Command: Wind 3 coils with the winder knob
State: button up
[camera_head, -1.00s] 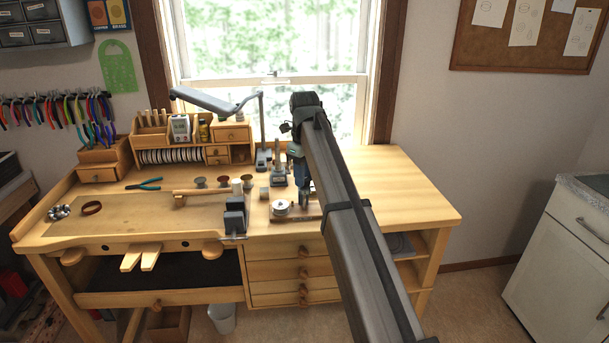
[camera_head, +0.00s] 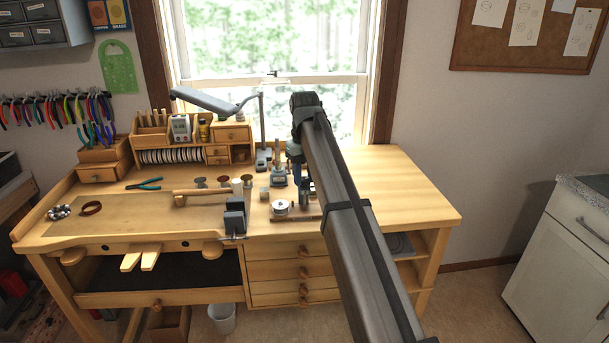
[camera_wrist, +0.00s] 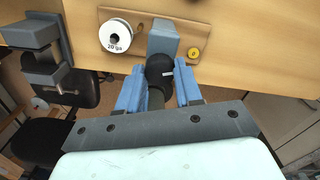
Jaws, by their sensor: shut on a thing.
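The winder stands on a brown wooden base (camera_wrist: 190,30) at the bench's front edge. In the wrist view it has a white wire spool (camera_wrist: 106,40) marked "20 ga", a blue-grey block (camera_wrist: 163,38) and a round black knob (camera_wrist: 160,70). My gripper (camera_wrist: 159,86) has its blue fingers on both sides of the knob, shut on it. In the head view the spool (camera_head: 281,207) shows left of my arm. My fingers and the knob are hidden behind my arm there. Individual coils are too small to count.
A dark bench vise (camera_head: 235,217) stands just left of the winder. Small spools, a hammer (camera_head: 205,196) and pliers (camera_head: 146,184) lie further left. A grey tool stand (camera_head: 279,177) is behind the winder. The bench top (camera_head: 400,195) at right is clear.

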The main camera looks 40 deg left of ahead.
aim_at(304, 178)
jog(key=o, duration=1)
jog(key=shift+o, duration=0.2)
notch_tip(304, 178, up, 14)
jog(key=shift+f, duration=0.15)
